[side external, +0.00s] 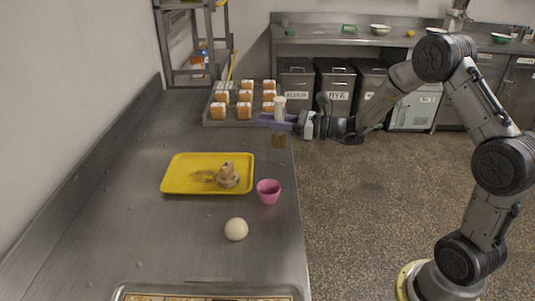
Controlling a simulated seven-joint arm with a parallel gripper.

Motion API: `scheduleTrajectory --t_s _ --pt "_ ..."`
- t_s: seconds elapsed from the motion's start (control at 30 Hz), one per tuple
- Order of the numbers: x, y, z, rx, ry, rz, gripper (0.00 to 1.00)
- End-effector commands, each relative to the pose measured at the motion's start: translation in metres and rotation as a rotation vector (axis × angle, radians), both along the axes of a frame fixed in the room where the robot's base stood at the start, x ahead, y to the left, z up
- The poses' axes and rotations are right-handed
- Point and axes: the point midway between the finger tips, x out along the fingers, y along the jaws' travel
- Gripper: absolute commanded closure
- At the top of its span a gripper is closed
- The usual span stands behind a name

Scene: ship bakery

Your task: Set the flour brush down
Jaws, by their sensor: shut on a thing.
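The flour brush (279,141) is upright, with its pale handle pointing up and brown bristles pointing down. My gripper (276,121) is shut on it, with purple fingers around its middle. The brush appears near the right edge of the steel counter (130,222), in front of the loaf tray as seen here. Its height over the counter, and whether the bristles touch anything, I cannot tell from this one view.
A yellow tray (182,180) holds a brown, knobbly item (228,177). A pink cup (268,191) and a dough ball (236,229) stand near the counter's right side. A tray of small loaves (217,123) is behind. The counter's left side is clear.

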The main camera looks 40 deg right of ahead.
Motion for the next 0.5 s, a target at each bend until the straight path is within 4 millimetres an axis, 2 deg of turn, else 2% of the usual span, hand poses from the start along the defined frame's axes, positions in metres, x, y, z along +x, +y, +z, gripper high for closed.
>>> scheduleTrajectory --t_s 0.03,0.1,0.2,0.37,0.5 --pt "0.0 -0.021 0.0 -0.001 -0.002 -0.039 1.0" --pt "-0.002 -0.04 0.0 -0.003 -0.004 -0.075 1.0" --pt "-0.004 -0.058 -0.001 -0.002 -0.003 -0.111 1.0" --pt "0.002 -0.071 -0.006 -0.001 0.0 -0.132 1.0" --pt "0.026 -0.075 -0.017 -0.001 -0.002 -0.131 1.0"
